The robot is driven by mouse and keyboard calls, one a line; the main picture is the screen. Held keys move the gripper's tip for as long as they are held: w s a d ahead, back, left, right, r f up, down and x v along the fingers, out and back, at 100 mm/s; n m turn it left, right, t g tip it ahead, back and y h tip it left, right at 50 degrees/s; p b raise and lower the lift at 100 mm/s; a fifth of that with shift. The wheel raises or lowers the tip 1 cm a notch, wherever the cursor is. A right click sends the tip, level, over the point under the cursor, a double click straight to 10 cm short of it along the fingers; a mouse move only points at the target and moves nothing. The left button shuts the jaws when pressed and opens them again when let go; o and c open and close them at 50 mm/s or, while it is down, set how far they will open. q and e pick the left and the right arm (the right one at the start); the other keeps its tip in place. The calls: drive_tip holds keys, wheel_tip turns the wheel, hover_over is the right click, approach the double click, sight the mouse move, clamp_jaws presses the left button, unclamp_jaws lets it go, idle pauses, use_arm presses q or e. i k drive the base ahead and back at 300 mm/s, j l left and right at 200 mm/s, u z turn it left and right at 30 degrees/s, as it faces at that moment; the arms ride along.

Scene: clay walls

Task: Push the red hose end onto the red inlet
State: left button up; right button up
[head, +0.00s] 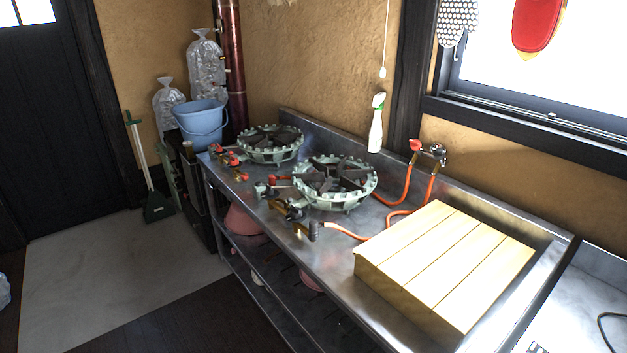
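Two green cast-iron gas burners stand on the steel counter, a rear one (270,144) and a nearer one (335,183). Small valve fittings with red parts (272,181) sit at the left of the nearer burner; more red-handled fittings (228,157) sit by the rear burner. Orange-red hoses (407,185) run down from wall gas taps (436,153), one with a red knob (415,145). One hose (345,231) reaches a dark fitting (312,231) near the counter's front edge. I cannot tell which part is the red inlet or whether a hose end is loose. Neither gripper shows.
A slatted wooden box (445,262) covers the counter's right part. A green-white spray bottle (376,124) stands by the back wall. A blue bucket (201,122) and bagged items (207,70) are at the far left. The counter front edge is open to the floor (120,265).

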sight(272, 178)
drive_tip(key=i+j+z, duration=0.2)
drive_tip(key=z, duration=0.15)
drive_tip(key=i+j+z, duration=0.15)
drive_tip(key=j+z, duration=0.25)
drive_tip(key=i+j+z, duration=0.1)
drive_tip(key=j+z, duration=0.25)
drive_tip(key=i+j+z, duration=0.15)
drive_tip(key=j, duration=0.85)
drive_tip(key=i+j+z, duration=0.15)
drive_tip(key=j, duration=0.85)
drive_tip(key=j+z, duration=0.15)
drive_tip(key=j, duration=0.85)
